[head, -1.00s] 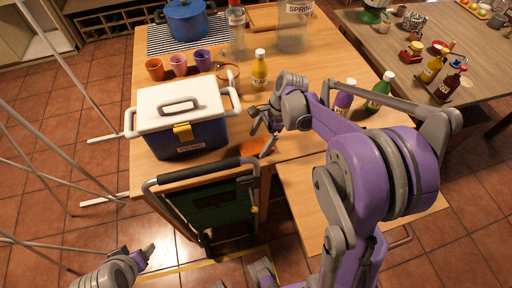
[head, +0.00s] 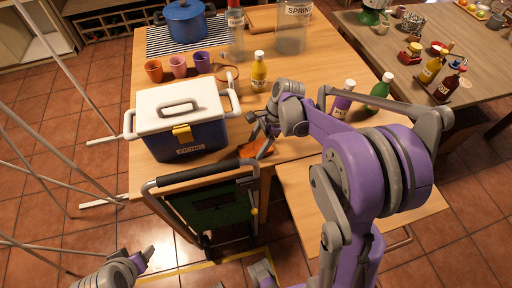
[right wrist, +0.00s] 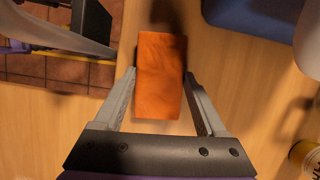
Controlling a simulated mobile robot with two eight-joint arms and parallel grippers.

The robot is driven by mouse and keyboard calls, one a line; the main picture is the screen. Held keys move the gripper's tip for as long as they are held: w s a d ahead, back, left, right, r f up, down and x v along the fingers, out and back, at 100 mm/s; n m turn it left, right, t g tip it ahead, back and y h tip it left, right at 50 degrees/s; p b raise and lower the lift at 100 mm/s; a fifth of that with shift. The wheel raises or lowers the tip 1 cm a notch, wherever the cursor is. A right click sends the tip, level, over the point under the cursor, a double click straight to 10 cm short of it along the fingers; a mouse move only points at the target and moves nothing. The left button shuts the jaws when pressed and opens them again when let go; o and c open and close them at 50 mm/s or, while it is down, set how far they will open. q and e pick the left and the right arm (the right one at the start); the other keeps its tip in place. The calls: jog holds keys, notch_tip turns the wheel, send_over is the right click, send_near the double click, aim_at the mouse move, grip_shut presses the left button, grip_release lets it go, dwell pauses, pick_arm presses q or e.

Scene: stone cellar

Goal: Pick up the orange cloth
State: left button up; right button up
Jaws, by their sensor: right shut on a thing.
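The orange cloth (right wrist: 161,50) is a folded rectangle near the table's front edge, partly hidden by my gripper in the head view (head: 262,150). My right gripper (right wrist: 160,80) has one finger along each long side of the cloth and is shut on it. In the head view my right gripper (head: 258,143) is low over the table, right of the cool box. Any height of the cloth above the wood is hard to tell. My left gripper (head: 146,256) is at the lower left, away from the cloth; its finger gap is unclear.
A blue and white cool box (head: 180,118) stands left of the cloth. A yellow bottle (head: 259,70) stands behind, with purple (head: 343,98) and green (head: 379,92) bottles to the right. A folded trolley (head: 208,200) with a dark handle stands against the table's front.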

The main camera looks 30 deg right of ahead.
aim_at(257, 147)
notch_tip(257, 147, up, 10)
jog(key=shift+p, duration=0.4)
jog(key=o, duration=0.8)
jog(key=c, duration=0.7)
